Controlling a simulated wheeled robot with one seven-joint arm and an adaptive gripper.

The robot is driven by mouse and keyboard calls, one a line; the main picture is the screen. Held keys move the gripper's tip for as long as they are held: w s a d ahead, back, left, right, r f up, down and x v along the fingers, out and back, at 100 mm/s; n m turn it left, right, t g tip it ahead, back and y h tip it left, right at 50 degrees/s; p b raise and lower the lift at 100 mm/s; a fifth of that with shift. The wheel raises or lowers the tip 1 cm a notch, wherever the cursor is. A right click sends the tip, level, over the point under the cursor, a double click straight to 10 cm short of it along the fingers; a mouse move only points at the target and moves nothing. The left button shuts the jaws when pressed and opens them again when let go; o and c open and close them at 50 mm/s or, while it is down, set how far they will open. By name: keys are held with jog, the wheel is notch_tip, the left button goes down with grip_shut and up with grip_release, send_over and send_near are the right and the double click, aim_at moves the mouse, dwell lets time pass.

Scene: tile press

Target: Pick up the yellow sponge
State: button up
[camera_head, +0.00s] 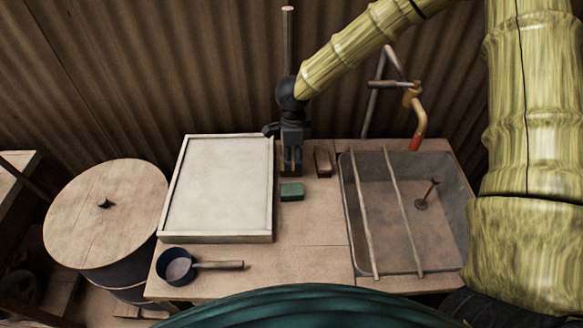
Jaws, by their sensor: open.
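I cannot make out a clearly yellow sponge in this view. A small dark green block (291,191) lies on the wooden counter, just right of a pale framed board. A small brownish block (323,162) lies farther back, beside my gripper on its right. My gripper (291,168) points down over the back of the counter, behind the green block. It is open, and I see nothing clearly held in it. The gripper hides part of the counter below and behind it, and its height above the counter is hard to tell.
The framed board (220,188) fills the counter's left side, with a dark long-handled pan (178,268) in front. A sink (455,215) with two rods across it and a tap (415,115) are at right. A lidded barrel (105,225) stands left. The counter's front middle is clear.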

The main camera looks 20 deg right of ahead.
aim_at(293, 165)
jog(key=shift+f+p, duration=0.4)
jog(key=shift+f, duration=1.95)
jog(key=shift+c, duration=0.2)
jog(key=c, duration=1)
jog(key=shift+o, duration=0.2)
jog(key=shift+r, duration=0.1)
jog(key=shift+r, duration=0.55)
notch_tip(293, 165, up, 2)
jog(key=shift+r+b, duration=0.2)
jog(key=shift+b, duration=0.25)
jog(key=s+a+b, duration=0.1)
jog(key=s, duration=0.4)
jog(key=s+a+r+b, duration=0.1)
jog(key=s, duration=0.4)
jog(key=s+a+b, duration=0.1)
jog(key=s, duration=0.4)
jog(key=shift+s+r, duration=0.2)
jog(key=shift+s, duration=0.15)
